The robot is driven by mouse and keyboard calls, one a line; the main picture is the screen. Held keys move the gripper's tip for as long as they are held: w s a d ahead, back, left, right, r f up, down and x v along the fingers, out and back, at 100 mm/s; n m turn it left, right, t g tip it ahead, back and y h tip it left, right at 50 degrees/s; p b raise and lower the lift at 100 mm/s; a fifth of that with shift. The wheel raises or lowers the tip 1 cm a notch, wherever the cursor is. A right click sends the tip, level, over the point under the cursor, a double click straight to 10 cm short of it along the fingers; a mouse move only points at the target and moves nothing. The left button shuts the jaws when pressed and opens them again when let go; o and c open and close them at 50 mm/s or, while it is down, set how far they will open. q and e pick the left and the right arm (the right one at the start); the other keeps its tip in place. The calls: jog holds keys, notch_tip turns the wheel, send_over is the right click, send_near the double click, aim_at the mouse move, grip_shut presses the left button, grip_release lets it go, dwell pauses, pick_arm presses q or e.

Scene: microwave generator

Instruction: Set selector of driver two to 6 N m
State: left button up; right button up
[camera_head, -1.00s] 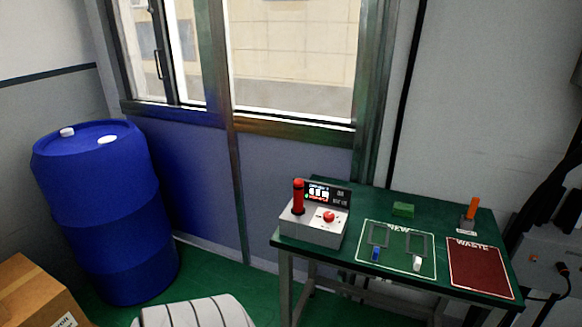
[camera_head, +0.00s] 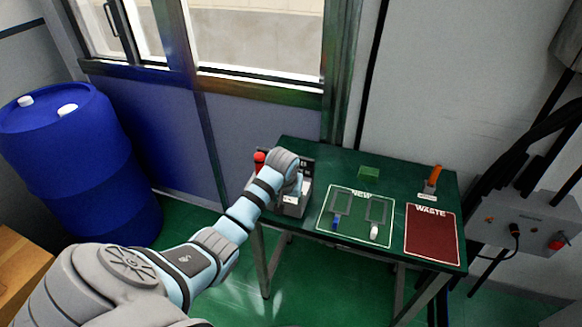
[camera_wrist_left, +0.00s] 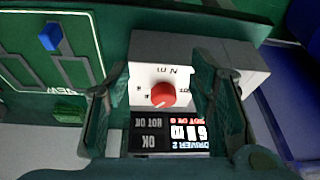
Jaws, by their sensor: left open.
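The driver box (camera_wrist_left: 213,58) is a white unit with a red selector knob (camera_wrist_left: 163,94) on its face, shown upside down in the left wrist view. A scale marked "N m" surrounds the knob. A small display (camera_wrist_left: 190,137) reads "DRIVER 2" with large digits and a red line; dark "OK" and "NOT OK" labels sit beside it. My left gripper (camera_wrist_left: 162,80) is open, its fingers on either side of the knob with gaps visible. In the head view the box (camera_head: 292,209) is partly hidden by my left arm. My right gripper is out of view.
A red-handled driver (camera_head: 260,158) stands at the box's left. The green table (camera_head: 310,155) holds a "NEW" area (camera_head: 355,236) with blue and white pieces, a red "WASTE" area (camera_head: 432,235) and an orange-handled tool (camera_head: 433,178). A blue barrel (camera_head: 65,165) stands left.

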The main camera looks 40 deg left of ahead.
pick_arm(q)
notch_tip(320, 180, up, 12)
jog(key=w+p, duration=0.1)
jog(key=shift+n, duration=0.4)
jog(key=b+x, duration=0.1)
jog(key=x, duration=0.4)
jog(key=b+x, duration=0.1)
jog(key=x, duration=0.3)
jog(key=b+x, duration=0.2)
jog(key=x, duration=0.3)
jog(key=shift+w+a+f, duration=0.15)
jog(key=shift+w+a, duration=0.15)
jog(key=shift+a, duration=0.2)
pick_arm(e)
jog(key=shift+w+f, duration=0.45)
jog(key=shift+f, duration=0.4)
pick_arm(q)
jog(key=c, duration=1.2)
jog(key=shift+o, duration=0.3)
jog(key=shift+r+m+p, duration=0.25)
jog(key=shift+m+p, duration=0.35)
jog(key=shift+a+f, duration=0.1)
jog(key=shift+f, duration=0.05)
jog(key=o, duration=1.1)
jog(key=shift+t, duration=0.3)
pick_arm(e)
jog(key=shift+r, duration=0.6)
